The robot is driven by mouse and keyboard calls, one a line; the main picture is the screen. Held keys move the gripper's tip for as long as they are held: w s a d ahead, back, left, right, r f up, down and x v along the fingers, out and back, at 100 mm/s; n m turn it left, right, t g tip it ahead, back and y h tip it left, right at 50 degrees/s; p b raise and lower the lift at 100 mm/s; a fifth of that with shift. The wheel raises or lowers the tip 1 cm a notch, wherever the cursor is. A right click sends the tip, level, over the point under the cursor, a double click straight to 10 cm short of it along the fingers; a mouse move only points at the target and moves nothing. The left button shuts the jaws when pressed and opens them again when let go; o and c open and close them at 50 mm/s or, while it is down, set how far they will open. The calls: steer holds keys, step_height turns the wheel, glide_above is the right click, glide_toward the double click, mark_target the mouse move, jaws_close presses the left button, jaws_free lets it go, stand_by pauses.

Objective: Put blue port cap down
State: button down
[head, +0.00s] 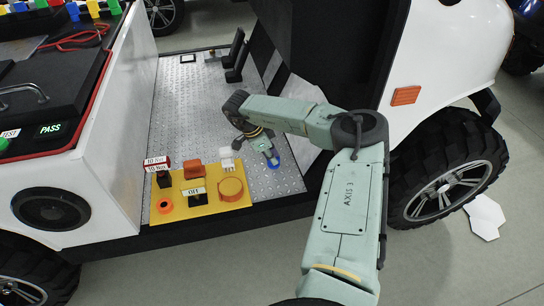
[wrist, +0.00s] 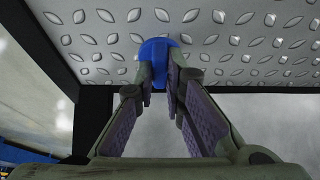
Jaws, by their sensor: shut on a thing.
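The blue port cap (head: 274,163) shows in the head view at the tip of my gripper (head: 270,157). It lies at or just over the metal tread-plate floor (head: 292,181) of the vehicle, to the right of the yellow panel. In the wrist view the blue cap (wrist: 155,60) is at the fingertips of my gripper (wrist: 160,82), against the tread plate (wrist: 225,35). The fingers are shut on it and partly hide it. I cannot tell whether the cap touches the floor.
A yellow panel (head: 207,206) holds several fittings, including an orange ring (head: 164,206), a larger orange round part (head: 231,188) and a switch marked OFF (head: 195,196). Black pedals (head: 237,57) stand at the back. Bare tread plate lies behind the panel. The floor's dark edge is at the front.

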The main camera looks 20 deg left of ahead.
steer(key=shift+f, duration=0.25)
steer(key=c, duration=1.7)
jaws_free()
steer(key=shift+o, duration=0.2)
steer(key=v, duration=1.2)
